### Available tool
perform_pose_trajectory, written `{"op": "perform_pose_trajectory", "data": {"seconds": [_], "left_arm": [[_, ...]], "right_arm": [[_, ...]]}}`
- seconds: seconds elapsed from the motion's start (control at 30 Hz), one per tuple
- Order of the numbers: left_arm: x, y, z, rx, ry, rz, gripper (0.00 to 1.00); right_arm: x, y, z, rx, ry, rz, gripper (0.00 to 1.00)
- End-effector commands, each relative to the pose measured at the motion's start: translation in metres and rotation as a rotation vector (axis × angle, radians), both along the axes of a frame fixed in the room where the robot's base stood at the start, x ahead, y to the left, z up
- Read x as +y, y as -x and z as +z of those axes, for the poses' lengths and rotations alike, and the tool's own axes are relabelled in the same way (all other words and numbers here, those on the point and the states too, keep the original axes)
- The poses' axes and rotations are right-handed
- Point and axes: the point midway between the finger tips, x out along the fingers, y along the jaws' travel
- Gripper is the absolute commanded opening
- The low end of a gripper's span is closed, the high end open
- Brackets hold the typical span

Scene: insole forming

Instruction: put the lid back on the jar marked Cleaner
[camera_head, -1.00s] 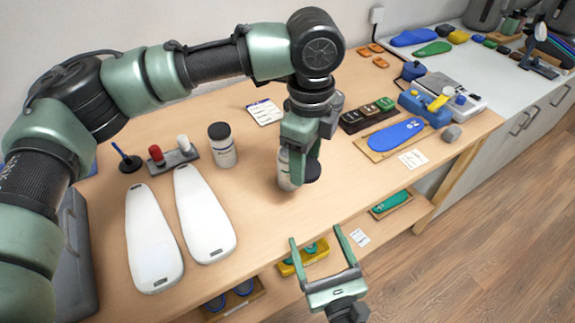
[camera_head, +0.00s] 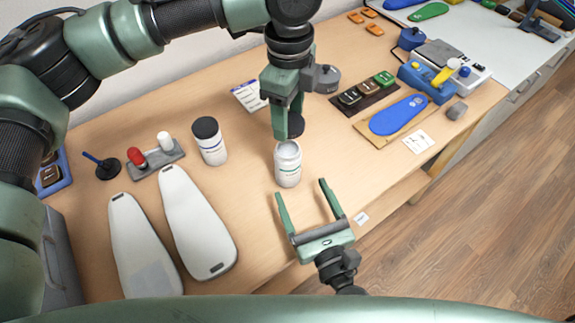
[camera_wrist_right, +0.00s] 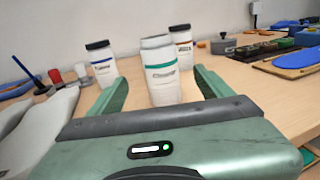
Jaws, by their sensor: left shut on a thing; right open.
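The Cleaner jar (camera_head: 288,168) stands upright and open on the wooden table, a white jar with a green-striped label. Its label faces me in the right wrist view (camera_wrist_right: 161,75). My left gripper (camera_head: 288,125) is shut on the dark round lid (camera_head: 295,127), which appears above and behind the jar's mouth, apart from it. The gripper's finger partly hides the lid. My right gripper (camera_head: 300,188) is open and empty in front of the jar, its fingers pointing toward it. In the right wrist view the jar shows between its fingertips (camera_wrist_right: 160,78).
A dark-lidded jar with a blue label (camera_head: 210,142) stands left of the Cleaner jar. Another dark-lidded jar (camera_wrist_right: 181,40) stands behind. White insole forms (camera_head: 198,220) lie at left. A blue insole (camera_head: 398,115) lies on a board at right.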

Motion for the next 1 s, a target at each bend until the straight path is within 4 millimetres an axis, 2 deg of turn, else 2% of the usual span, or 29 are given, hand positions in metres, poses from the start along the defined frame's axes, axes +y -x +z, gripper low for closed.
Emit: {"op": "perform_pose_trajectory", "data": {"seconds": [0.17, 0.5, 0.7, 1.0], "left_arm": [[0.000, 0.000, 0.000, 0.000, 0.000, 0.001, 0.17], [0.000, 0.000, 0.000, 0.000, 0.000, 0.001, 0.17], [0.000, 0.000, 0.000, 0.000, 0.000, 0.001, 0.17], [0.000, 0.000, 0.000, 0.000, 0.000, 0.001, 0.17]], "right_arm": [[0.004, -0.012, 0.001, -0.001, -0.003, -0.004, 0.80], [0.025, -0.071, 0.002, -0.003, -0.003, -0.002, 0.80], [0.036, -0.099, 0.002, -0.004, 0.000, 0.000, 0.80], [0.042, -0.113, 0.001, -0.001, 0.000, 0.000, 0.80]]}}
